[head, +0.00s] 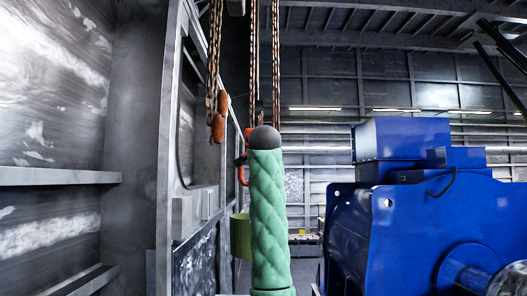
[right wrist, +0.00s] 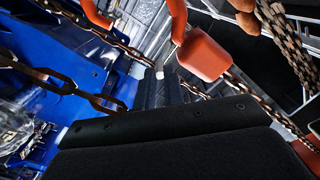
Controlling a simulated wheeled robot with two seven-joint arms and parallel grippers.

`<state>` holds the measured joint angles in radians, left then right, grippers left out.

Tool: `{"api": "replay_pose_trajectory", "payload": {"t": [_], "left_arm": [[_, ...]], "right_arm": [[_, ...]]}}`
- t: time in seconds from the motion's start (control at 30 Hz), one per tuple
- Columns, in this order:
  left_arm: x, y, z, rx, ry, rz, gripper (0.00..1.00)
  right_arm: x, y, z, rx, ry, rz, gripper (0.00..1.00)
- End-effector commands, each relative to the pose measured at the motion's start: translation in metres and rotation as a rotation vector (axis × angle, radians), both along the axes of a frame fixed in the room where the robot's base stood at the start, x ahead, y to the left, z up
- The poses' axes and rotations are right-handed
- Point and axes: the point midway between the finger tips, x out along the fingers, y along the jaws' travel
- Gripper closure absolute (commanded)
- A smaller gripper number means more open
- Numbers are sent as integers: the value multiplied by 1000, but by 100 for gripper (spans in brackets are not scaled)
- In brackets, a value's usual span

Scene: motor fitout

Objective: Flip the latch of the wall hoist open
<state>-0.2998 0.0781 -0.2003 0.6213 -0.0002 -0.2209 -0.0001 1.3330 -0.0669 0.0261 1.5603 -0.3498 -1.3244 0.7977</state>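The wall hoist's rusty chains (head: 276,60) hang from above in the middle of the head view. An orange hook part (head: 242,168) shows beside the green quilted column, which hides some of it. In the right wrist view an orange hook block (right wrist: 205,55) with curved orange pieces hangs close by, among chains. I cannot clearly pick out the latch. My right gripper (right wrist: 165,125) shows as broad dark parts across the bottom of the wrist view, apart from the orange block. Its fingertips are not clear. My left gripper is not in view.
The green quilted column (head: 269,215), perhaps my own arm, stands mid-view. A second chain with orange fittings (head: 218,118) hangs left. A large blue motor (head: 400,225) fills the right. An olive container (head: 241,236) is behind. A grey framed wall (head: 165,150) stands left.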

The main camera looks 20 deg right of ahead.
Motion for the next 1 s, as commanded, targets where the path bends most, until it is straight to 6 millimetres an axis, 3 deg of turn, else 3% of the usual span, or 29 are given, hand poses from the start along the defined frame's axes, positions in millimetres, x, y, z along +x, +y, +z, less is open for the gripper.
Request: {"api": "replay_pose_trajectory", "payload": {"t": [0.27,0.63,0.8,1.0], "left_arm": [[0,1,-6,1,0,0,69],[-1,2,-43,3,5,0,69],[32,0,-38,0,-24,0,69],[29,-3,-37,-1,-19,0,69]], "right_arm": [[0,0,-1,-27,6,0,100],[0,3,7,-333,93,-1,100],[1,5,11,-411,117,1,100],[1,5,13,-421,120,1,100]]}}
